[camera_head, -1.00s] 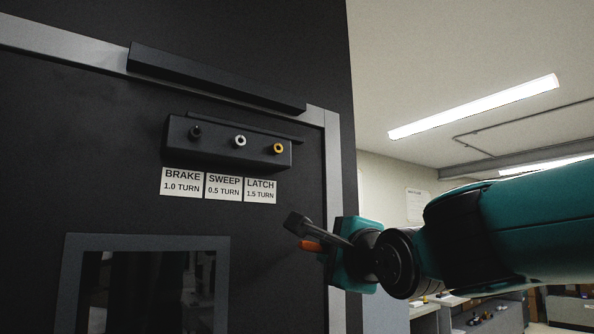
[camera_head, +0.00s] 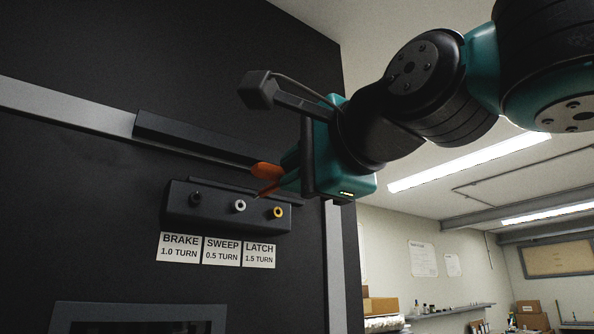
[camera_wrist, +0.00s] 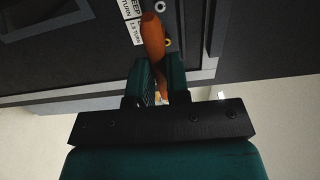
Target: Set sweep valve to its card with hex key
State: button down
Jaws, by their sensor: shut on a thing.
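The sweep valve (camera_head: 238,206) is the silver middle one of three on a black door-closer body (camera_head: 220,213). Its card (camera_head: 222,252) below reads SWEEP 0.5 TURN. My gripper (camera_head: 285,178) is up and to the right of the valves, shut on the orange handle of the hex key (camera_head: 266,171). In the wrist view, the orange handle (camera_wrist: 153,42) stands between the jaws (camera_wrist: 160,78) and points toward the door. The key's metal shaft and tip are hard to make out. The key looks apart from the sweep valve.
The black brake valve (camera_head: 196,198) is left of the sweep valve; the gold latch valve (camera_head: 277,212) is right, nearest my gripper. A dark bar (camera_head: 205,142) runs above the body. A window frame (camera_head: 140,310) is lower on the door. Open room lies to the right.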

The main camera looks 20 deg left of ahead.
aim_at(272, 187)
jog(key=p+x, duration=0.1)
jog(key=x, duration=0.3)
jog(key=shift+a+r+p, duration=0.1)
jog(key=shift+p, duration=0.2)
jog(key=shift+b, duration=0.4)
jog(key=shift+w+a, duration=0.15)
dwell(0.6)
jog(key=shift+w+a+p, duration=0.35)
jog(key=shift+a+p, duration=0.05)
jog(key=shift+w+a, duration=0.15)
